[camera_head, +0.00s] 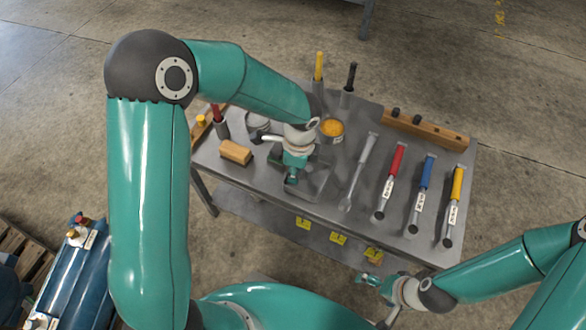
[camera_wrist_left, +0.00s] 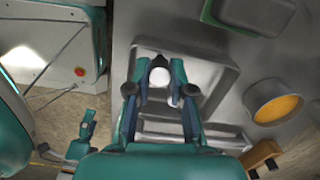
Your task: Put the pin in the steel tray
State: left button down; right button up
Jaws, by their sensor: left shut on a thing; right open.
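The steel tray (camera_head: 318,186) is a shallow grey square tray near the middle of the bench; it also shows under my fingers in the left wrist view (camera_wrist_left: 212,82). My left gripper (camera_head: 292,179) is over the tray in the head view. In the left wrist view my left gripper (camera_wrist_left: 160,80) is shut on a pin (camera_wrist_left: 159,76), whose round white end shows between the fingertips. The rest of the pin is hidden, and I cannot tell whether it touches the tray floor. My right gripper (camera_head: 374,283) is open and empty, off the bench's front edge.
A tan block (camera_head: 236,152) lies left of the tray. A can with orange contents (camera_head: 332,128) stands behind it. A wrench (camera_head: 360,172) and tools with red (camera_head: 396,160), blue (camera_head: 427,172) and yellow (camera_head: 457,184) handles lie to the right, before a wooden rack (camera_head: 425,130).

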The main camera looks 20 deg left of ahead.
pick_arm(q)
jog(key=c, duration=1)
grip_release()
jog(key=r+p, duration=0.1)
jog(key=r, duration=0.3)
jog(key=r+p, duration=0.1)
jog(key=r, duration=0.3)
jog(key=r+p, duration=0.1)
jog(key=r, duration=0.3)
jog(key=shift+d, duration=0.4)
